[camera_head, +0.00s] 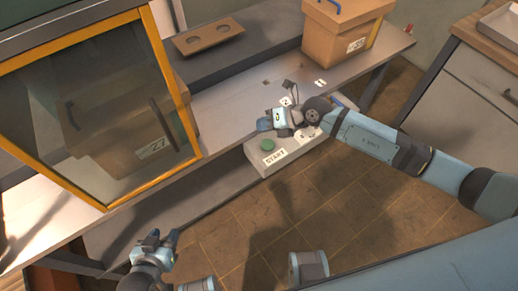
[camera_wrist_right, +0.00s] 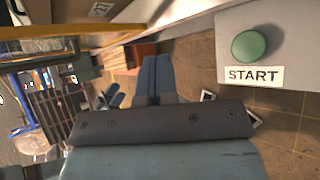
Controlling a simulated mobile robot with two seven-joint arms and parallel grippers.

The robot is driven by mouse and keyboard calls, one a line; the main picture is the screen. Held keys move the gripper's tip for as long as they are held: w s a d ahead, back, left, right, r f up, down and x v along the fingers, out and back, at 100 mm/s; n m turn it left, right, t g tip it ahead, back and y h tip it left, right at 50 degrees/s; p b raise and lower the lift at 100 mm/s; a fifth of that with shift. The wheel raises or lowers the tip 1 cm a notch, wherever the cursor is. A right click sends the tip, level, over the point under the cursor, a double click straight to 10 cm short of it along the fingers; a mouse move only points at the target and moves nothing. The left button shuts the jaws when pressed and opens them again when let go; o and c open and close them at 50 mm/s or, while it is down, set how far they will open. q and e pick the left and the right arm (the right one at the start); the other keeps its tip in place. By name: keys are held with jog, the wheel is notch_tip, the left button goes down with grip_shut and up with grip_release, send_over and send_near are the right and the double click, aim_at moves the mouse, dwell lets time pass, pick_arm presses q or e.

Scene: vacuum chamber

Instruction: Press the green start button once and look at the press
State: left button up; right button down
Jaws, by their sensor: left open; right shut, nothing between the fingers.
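The green start button (camera_head: 267,144) sits on a light grey box (camera_head: 300,150) with a START label, at the table's front edge. In the right wrist view the button (camera_wrist_right: 249,46) is at the upper right, fully uncovered. My right gripper (camera_head: 264,124) is shut and empty, just beyond the button in the head view. In the wrist view its fingers (camera_wrist_right: 154,72) are together, left of the button and apart from it. My left gripper (camera_head: 168,240) is open and empty, low in front of the table. I cannot tell which thing is the press.
A glass-fronted cabinet (camera_head: 188,118) with a yellow frame stands at the left, a box labelled 27 (camera_head: 115,145) behind the glass. A side cabinet (camera_head: 465,95) stands at the right.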

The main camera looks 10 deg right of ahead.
pick_arm(q)
jog(key=shift+a+f, duration=0.2)
jog(key=shift+f, duration=0.05)
pick_arm(e)
jog(key=w+d+h, duration=0.1)
jog(key=w+d+f+n+h, duration=0.1)
jog(key=shift+w+d+f, duration=0.2)
jog(key=shift+w+d, duration=0.1)
jog(key=shift+w, duration=0.05)
pick_arm(q)
jog(key=shift+f+b, duration=0.2)
jog(key=shift+b, duration=0.15)
pick_arm(e)
jog(key=shift+f, duration=0.1)
jog(key=b, duration=0.6)
send_over(269, 143)
notch_tip(269, 143, down, 7)
jog(key=shift+r, duration=0.1)
jog(key=shift+f, duration=0.35)
jog(key=shift+f+b, duration=0.35)
jog(key=shift+b, duration=0.05)
pick_arm(q)
jog(key=f, duration=0.3)
jog(key=shift+w+d+f, duration=0.15)
jog(key=shift+w+f, duration=0.05)
jog(key=shift+f, duration=0.05)
pick_arm(e)
jog(key=shift+f, duration=0.2)
